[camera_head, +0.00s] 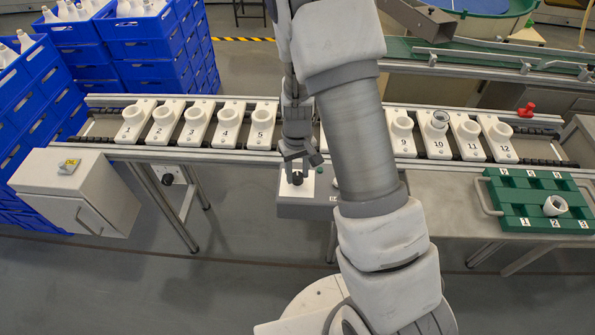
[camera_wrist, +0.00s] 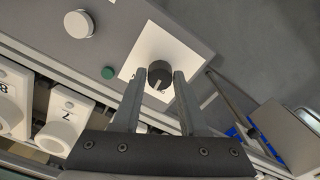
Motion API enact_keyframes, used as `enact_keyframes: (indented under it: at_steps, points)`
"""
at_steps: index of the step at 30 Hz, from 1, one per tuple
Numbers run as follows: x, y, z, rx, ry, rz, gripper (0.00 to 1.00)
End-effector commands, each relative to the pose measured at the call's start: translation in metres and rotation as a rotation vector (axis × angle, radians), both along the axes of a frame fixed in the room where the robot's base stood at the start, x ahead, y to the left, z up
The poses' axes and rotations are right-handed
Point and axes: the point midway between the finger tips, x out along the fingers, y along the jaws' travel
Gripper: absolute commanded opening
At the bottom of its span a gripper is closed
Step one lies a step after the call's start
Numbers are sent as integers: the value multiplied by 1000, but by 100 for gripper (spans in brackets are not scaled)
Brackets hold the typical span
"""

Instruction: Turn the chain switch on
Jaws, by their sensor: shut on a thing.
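The chain switch is a black rotary knob (camera_wrist: 160,74) with a pale pointer line, on a white plate (camera_wrist: 143,50) on a grey control box. In the wrist view the pointer faces toward the palm, slightly left; the plate's marks are too small to read. In the head view the knob (camera_head: 297,178) sits just below my gripper (camera_head: 298,158). My gripper (camera_wrist: 158,82) points down at the box and is shut on the knob, one finger on either side of it.
A green button (camera_wrist: 108,73) and a round white knob (camera_wrist: 79,24) are on the same box. A green tray (camera_head: 510,196) is right, a grey cabinet (camera_head: 75,190) left.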

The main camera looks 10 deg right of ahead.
Motion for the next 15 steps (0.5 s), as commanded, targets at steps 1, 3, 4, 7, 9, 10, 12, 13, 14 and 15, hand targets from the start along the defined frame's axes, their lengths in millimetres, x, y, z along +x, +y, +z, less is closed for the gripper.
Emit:
enact_keyframes:
  at_steps: [1, 3, 4, 7, 9, 10, 12, 13, 14, 15]
  points:
    - [0, 0, 1, 0, 0, -45, 0]
    - [0, 0, 1, 0, 0, -112, 0]
    - [0, 0, 1, 0, 0, -141, 0]
    - [0, 0, 1, -1, 0, -235, 0]
    - [0, 0, 1, 0, -1, -301, 0]
    - [0, 0, 1, 0, -1, -328, 0]
    - [0, 0, 1, 0, -1, -390, 0]
    - [0, 0, 1, 0, -1, -415, 0]
    - [0, 0, 1, 0, -1, -440, 0]
    - [0, 0, 1, 0, -1, -472, 0]
